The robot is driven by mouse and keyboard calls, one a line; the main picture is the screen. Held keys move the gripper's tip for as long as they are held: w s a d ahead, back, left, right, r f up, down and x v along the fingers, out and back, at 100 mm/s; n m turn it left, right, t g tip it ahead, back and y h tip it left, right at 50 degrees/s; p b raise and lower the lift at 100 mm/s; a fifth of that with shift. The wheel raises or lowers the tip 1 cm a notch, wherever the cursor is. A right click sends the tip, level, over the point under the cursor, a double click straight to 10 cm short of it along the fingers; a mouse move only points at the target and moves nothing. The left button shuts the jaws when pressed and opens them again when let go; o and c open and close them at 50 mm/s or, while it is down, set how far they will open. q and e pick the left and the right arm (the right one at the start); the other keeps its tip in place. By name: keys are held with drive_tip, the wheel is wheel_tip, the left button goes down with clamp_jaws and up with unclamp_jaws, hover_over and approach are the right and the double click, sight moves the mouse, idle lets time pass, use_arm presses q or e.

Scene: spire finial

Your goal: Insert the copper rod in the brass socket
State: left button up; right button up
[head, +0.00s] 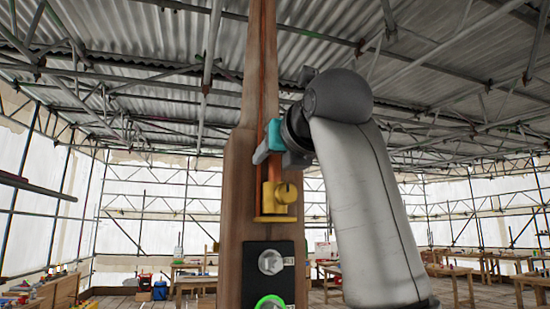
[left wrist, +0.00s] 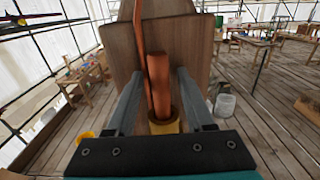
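The copper rod (left wrist: 158,85) stands upright with its lower end inside the mouth of the brass socket (left wrist: 165,127). In the head view the yellow brass socket (head: 281,199) is fixed to the front of the wooden post, and part of the rod (head: 275,170) shows above it. My left gripper (head: 277,155) is just above the socket, at the rod. In the left wrist view its fingers (left wrist: 160,72) are apart, one on each side of the rod, with gaps showing. How deep the rod sits is hidden. My right gripper is not in view.
A thin copper strip (left wrist: 146,55) runs up the wooden post (head: 236,190) beside the rod. Below the socket is a black panel (head: 288,280) with a round metal knob and a green-lit ring. Workbenches (head: 190,284) stand farther back around the plank floor.

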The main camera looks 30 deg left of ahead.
use_arm(q)
drive_tip(key=shift+o, duration=0.4)
drive_tip(key=shift+f, duration=0.1)
drive_tip(key=shift+s+d, duration=0.15)
drive_tip(key=shift+d, duration=0.1)
drive_tip(key=b+v, duration=0.4)
drive_tip(key=v, duration=1)
drive_tip(key=shift+s+d, duration=0.2)
drive_tip(key=shift+d, duration=0.05)
